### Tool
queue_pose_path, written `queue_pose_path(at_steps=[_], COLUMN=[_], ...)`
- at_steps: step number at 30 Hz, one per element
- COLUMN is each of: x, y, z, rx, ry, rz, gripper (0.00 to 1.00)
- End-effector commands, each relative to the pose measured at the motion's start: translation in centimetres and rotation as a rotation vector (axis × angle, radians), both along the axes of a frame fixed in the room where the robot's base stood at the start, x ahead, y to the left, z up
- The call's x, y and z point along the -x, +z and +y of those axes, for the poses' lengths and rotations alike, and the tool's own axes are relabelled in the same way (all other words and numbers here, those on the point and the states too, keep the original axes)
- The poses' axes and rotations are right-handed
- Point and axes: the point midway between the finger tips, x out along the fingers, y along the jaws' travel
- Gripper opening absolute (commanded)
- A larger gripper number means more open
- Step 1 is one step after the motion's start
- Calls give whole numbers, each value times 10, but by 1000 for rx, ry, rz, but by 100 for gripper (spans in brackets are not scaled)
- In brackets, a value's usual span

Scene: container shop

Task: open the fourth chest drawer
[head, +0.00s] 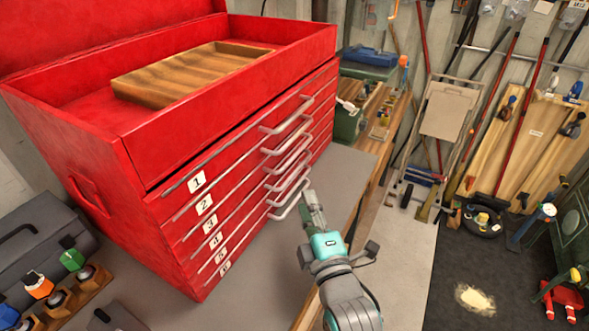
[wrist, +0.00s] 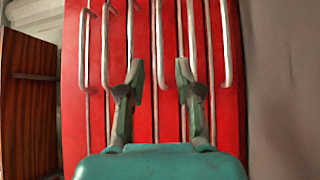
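The red tool chest (head: 90,205) has several drawers numbered from the top. The fourth drawer (head: 214,241) carries the label 4 and looks shut, flush with its neighbours. Its pale bar handle (wrist: 159,45) runs upright in the wrist view, between the handles of the third and fifth drawers. My gripper (wrist: 159,72) is open, its two fingers either side of that handle in the picture. No contact shows, and the gap in depth is hard to judge. In the head view my gripper (head: 311,203) is by the lower right handles, which overlap there.
A wooden tray (head: 190,73) lies in the chest's open top. The grey bench top (head: 345,170) extends right of the chest. A toolbox (head: 40,245) and small tools stand at lower left. Other drawer handles sit close on both sides of my fingers.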

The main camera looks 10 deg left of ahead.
Motion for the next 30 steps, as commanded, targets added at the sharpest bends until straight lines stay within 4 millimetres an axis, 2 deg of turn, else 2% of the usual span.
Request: queue_pose_path(at_steps=[16, 21, 30], x=[-76, -88, -90], y=[11, 12, 13], z=[34, 39, 40], rx=[-2, -3, -3], ry=[-2, -2, -2], rz=[0, 1, 2], gripper=[34, 34, 34])
